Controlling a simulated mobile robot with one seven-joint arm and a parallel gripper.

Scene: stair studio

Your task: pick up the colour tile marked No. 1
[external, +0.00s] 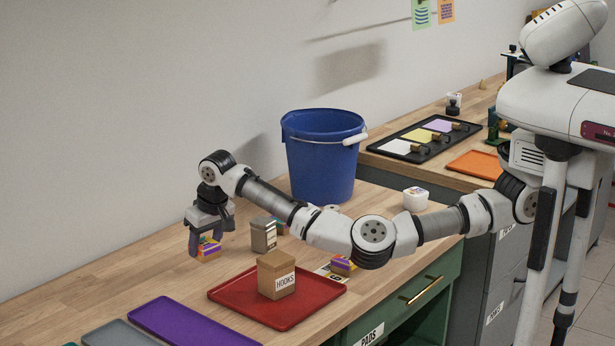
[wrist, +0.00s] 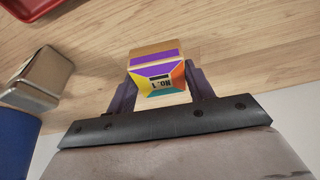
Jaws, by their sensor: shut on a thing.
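The colour tile marked No. 1 (wrist: 158,80) is a small block with purple, orange, yellow and teal faces and a dark label reading "NO. 1". In the wrist view it sits between the two fingers of my gripper (wrist: 160,90), which are shut on its sides. In the external view my gripper (external: 210,238) points down at the left part of the wooden worktop, with the tile (external: 208,250) low between its fingers. I cannot tell whether the tile touches the worktop. A similar multicoloured block (external: 343,264) lies by the red tray's back right edge, partly hidden by my arm.
A grey metal tin (external: 264,234) stands right of my gripper, with a blue bucket (external: 322,165) behind. A red tray (external: 230,296) holds a cardboard box labelled HOOKS (external: 277,276). A purple tray (external: 190,325) lies in front. Worktop left of my gripper is clear.

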